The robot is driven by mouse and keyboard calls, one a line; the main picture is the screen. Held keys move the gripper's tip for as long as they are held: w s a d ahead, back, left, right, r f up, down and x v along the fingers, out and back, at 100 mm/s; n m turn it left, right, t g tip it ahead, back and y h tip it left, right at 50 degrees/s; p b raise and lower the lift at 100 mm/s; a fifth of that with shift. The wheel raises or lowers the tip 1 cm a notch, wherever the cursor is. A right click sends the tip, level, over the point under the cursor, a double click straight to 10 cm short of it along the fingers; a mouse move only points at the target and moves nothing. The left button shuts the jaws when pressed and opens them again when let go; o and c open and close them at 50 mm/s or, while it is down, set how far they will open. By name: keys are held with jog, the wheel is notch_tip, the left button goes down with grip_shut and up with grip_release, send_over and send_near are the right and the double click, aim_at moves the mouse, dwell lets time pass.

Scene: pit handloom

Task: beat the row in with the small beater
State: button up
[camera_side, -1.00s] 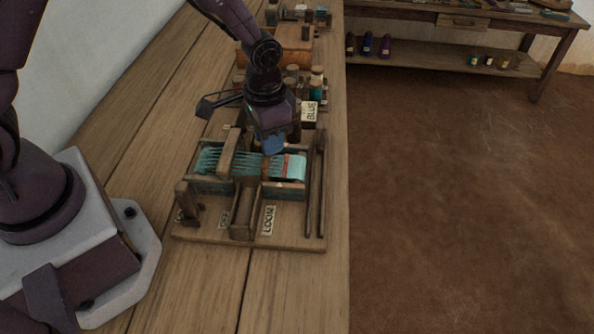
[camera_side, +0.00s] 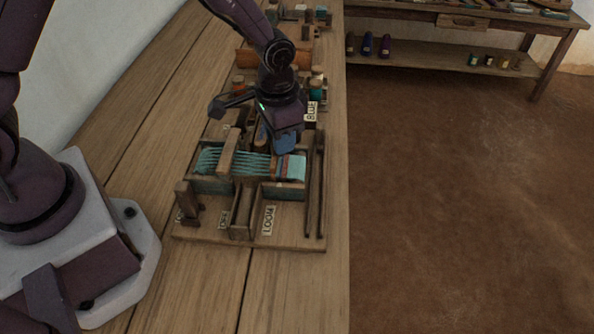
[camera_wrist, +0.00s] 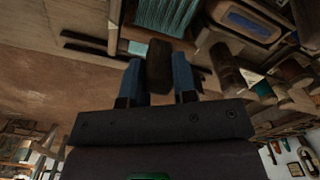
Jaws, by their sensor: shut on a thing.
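The small loom holds pale teal warp threads (camera_side: 245,162) on the left and a woven teal cloth (camera_side: 296,168) with a reddish stripe on the right. My gripper (camera_side: 286,149) is low over the cloth end of the loom. In the wrist view its two blue fingers (camera_wrist: 158,78) are shut on a dark brown wooden block, which looks like the small beater (camera_wrist: 159,62). Teal threads (camera_wrist: 165,14) show just beyond the block. The beater's lower edge is hidden, so I cannot tell whether it touches the row.
A wooden bar (camera_side: 228,151) crosses the warp. A "LOOM" label (camera_side: 268,220) lies on the loom's base board, and long dark sticks (camera_side: 315,190) lie at its right edge. Spools and a "BLUE" label (camera_side: 311,111) stand behind. The bench left of the loom is clear.

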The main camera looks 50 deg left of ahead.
jog(key=s+a, duration=0.4)
jog(key=s, duration=0.1)
jog(key=shift+s+a, duration=0.15)
jog(key=o, duration=0.8)
jog(key=shift+f, duration=0.1)
jog(key=shift+a, duration=0.1)
notch_tip(320, 180, up, 7)
jog(key=shift+w+f, duration=0.2)
